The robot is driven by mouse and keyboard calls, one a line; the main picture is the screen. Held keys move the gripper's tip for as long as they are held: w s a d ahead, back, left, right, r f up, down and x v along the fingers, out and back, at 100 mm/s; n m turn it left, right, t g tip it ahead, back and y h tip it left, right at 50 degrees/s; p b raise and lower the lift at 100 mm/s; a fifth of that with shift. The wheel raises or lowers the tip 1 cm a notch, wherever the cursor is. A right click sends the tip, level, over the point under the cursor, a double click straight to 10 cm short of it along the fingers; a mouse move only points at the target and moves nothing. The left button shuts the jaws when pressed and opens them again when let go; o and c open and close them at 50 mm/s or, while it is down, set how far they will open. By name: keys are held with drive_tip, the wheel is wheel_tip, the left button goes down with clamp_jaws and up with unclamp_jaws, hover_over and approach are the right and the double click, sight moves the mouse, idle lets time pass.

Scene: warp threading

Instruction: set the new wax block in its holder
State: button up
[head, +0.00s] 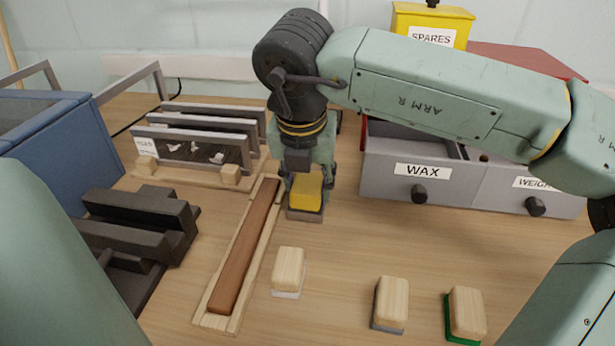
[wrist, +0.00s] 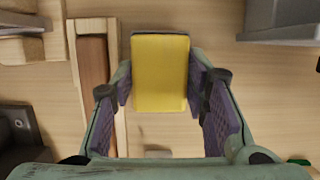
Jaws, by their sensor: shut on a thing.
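The yellow wax block (head: 307,190) is between the fingers of my gripper (head: 308,176), which is shut on it. In the wrist view, the block (wrist: 160,75) lies between the two purple-padded fingers (wrist: 160,88).
A wooden tray with a brown bar (head: 245,245) lies close left. Wooden-topped blocks (head: 289,269) (head: 391,302) (head: 467,312) stand in front. A grey drawer unit labelled WAX (head: 422,170) is at right. A slotted rack (head: 195,145) stands behind left.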

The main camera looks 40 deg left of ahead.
drive_tip(key=shift+f, duration=0.3)
idle(0.5)
drive_tip(key=o, duration=1.3)
drive_tip(key=v, duration=1.2)
